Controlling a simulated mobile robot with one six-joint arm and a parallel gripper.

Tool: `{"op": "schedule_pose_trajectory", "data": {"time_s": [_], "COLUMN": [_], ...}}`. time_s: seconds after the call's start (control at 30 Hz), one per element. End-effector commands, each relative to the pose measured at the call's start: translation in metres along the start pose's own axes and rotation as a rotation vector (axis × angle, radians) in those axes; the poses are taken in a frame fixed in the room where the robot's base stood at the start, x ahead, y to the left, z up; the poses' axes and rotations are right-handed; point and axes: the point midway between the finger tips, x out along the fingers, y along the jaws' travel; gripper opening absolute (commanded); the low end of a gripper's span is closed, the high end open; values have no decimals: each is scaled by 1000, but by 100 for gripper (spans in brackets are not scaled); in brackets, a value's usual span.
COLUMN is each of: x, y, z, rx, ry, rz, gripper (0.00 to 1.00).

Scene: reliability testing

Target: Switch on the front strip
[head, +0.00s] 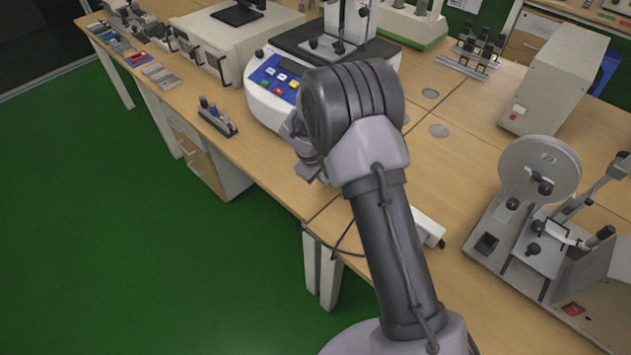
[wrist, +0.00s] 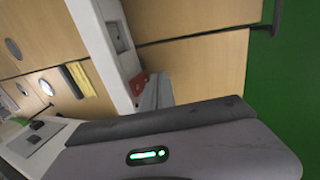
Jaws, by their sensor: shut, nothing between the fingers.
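The front strip (head: 428,229) is a white bar on the table near its front edge, partly hidden by my arm in the head view. In the wrist view the white strip (wrist: 98,45) runs down from the top, with a grey recessed panel on it. A red rocker (wrist: 138,82) shows at its lower end; whether it is lit or pressed I cannot tell. My gripper (wrist: 156,92) shows as grey fingers close to the red rocker, shut and empty. Contact is unclear.
A white device with coloured keys (head: 278,85) stands behind my arm. A tape-reel machine (head: 540,220) stands to the right. A dark cable hangs at the table's front edge. Bare wood lies behind the strip.

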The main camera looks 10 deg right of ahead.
Motion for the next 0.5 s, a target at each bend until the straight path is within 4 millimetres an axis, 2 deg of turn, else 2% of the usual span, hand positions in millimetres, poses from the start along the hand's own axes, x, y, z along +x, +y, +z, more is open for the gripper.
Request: {"op": "schedule_pose_trajectory", "data": {"time_s": [0.17,0.5], "x": [5,6], "y": [9,12], "z": [0,0], "rx": [0,-1], "ry": [0,0], "rz": [-1,-1], "gripper": [0,0]}}
